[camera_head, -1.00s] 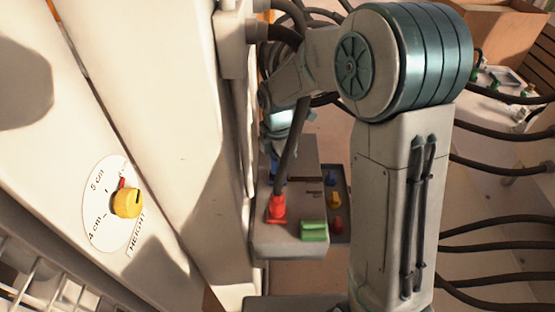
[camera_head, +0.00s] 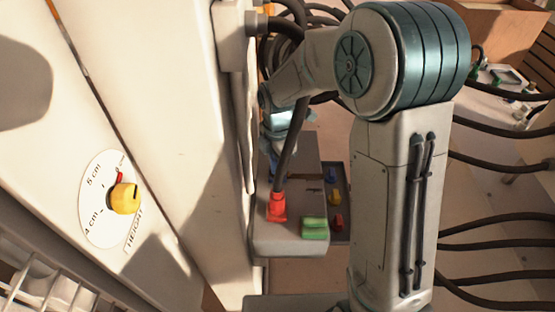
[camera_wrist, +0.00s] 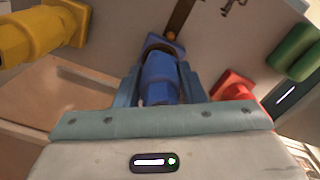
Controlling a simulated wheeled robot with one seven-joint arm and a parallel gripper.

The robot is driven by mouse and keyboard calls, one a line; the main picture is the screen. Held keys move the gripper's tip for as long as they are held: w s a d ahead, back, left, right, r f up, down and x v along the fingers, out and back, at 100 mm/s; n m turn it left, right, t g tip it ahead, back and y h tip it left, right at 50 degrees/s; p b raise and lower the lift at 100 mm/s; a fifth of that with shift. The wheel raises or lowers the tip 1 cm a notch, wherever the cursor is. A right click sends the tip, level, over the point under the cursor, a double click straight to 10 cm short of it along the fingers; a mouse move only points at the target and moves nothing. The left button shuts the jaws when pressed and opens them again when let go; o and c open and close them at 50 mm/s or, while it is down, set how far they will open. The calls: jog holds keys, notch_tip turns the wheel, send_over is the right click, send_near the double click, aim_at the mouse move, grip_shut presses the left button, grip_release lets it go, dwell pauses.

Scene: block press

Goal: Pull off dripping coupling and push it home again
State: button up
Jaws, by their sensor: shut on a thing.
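A blue coupling (camera_wrist: 160,78) is in the middle of the wrist view, at the face of a grey block (camera_wrist: 225,40). My gripper (camera_wrist: 161,88) is shut on it, with one finger on each side. A dark brownish strip (camera_wrist: 180,18) runs on the block beyond the coupling, with a small orange spot near its end. I cannot tell whether the coupling is fully seated. In the head view my arm and a dark hose hide most of the gripper and the coupling.
A red coupling (camera_head: 276,207) with a dark hose and a green piece (camera_head: 314,228) sit close by on the block. A yellow coupling (camera_wrist: 45,35) is at upper left in the wrist view. A dark panel (camera_head: 343,238) holds small coloured plugs. Hoses hang around my arm.

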jog(key=o, duration=1.3)
jog(key=shift+c, duration=0.2)
notch_tip(320, 180, up, 14)
jog(key=shift+f, duration=0.15)
jog(key=s+d+m+t, duration=0.1)
jog(key=s+d+m, duration=0.5)
jog(key=s+m, duration=0.3)
jog(key=s+d+f+m+t, duration=0.1)
jog(key=s+d+m+t, duration=0.1)
jog(key=s+d+m, duration=0.5)
jog(key=s+m, duration=0.3)
jog(key=m, duration=0.4)
jog(key=shift+d+f+m, duration=0.25)
jog(key=shift+d+m, duration=0.05)
